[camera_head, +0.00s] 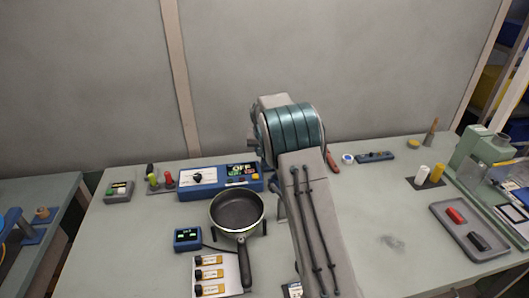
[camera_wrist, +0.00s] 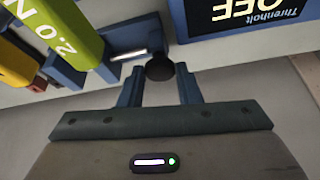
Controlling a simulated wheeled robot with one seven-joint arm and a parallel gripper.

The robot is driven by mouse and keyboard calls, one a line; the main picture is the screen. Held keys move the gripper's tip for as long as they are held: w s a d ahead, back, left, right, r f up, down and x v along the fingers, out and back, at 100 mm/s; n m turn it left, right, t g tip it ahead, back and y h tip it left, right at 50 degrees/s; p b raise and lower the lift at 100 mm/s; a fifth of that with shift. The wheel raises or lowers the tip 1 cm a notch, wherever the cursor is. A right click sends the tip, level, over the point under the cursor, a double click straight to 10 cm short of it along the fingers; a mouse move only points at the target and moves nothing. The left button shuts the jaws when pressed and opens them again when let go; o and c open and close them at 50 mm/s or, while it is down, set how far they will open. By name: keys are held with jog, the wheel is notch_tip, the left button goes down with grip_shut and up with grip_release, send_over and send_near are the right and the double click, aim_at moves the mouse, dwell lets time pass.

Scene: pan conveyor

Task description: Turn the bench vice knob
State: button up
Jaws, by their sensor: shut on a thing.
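My gripper (camera_wrist: 160,72) shows in the wrist view with its two blue fingers close on either side of a round black knob (camera_wrist: 159,67). It is shut on this knob, which sits at the end of a blue part (camera_wrist: 132,42) with a white line. A yellow-green block marked 2.0 N (camera_wrist: 62,32) is beside it at the upper left. In the head view my arm hides the gripper and the knob. Only a small blue-grey piece (camera_head: 275,184) shows beside the arm, and I cannot tell whether it belongs to the vice.
The blue panel (camera_head: 212,190) with an OFF display stands close to the gripper; it also shows in the wrist view (camera_wrist: 240,30). A pan (camera_head: 238,209) is in front of it. A grey tray (camera_head: 450,238) lies at the right. The bench between arm and tray is mostly clear.

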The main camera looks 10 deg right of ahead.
jog(key=m, duration=0.2)
jog(key=m+h, duration=0.1)
jog(key=m+g+h, duration=0.1)
jog(key=m, duration=0.1)
jog(key=shift+w+a+r+m, duration=0.1)
jog(key=shift+w+a+m, duration=0.05)
jog(key=shift+a+m, duration=0.15)
jog(key=m+g+h+p, duration=0.1)
jog(key=m+p, duration=0.1)
jog(key=m, duration=0.2)
jog(key=shift+w+m, duration=0.15)
jog(key=shift+m, duration=0.15)
jog(key=m+g+p, duration=0.1)
jog(key=m+p, duration=0.1)
jog(key=m+g+p, duration=0.1)
jog(key=m, duration=0.2)
jog(key=shift+w+r+h+p, duration=0.1)
jog(key=shift+w+h+p, duration=0.1)
jog(key=shift+h+p, duration=0.2)
jog(key=shift+m+g+p, duration=0.7)
jog(key=shift+m+p, duration=0.4)
jog(key=shift+m, duration=0.2)
jog(key=shift+w+m+p, duration=0.1)
jog(key=shift+m+p, duration=0.55)
jog(key=shift+m, duration=0.05)
jog(key=o, duration=1)
jog(key=shift+c, duration=0.2)
jog(key=shift+f, duration=0.2)
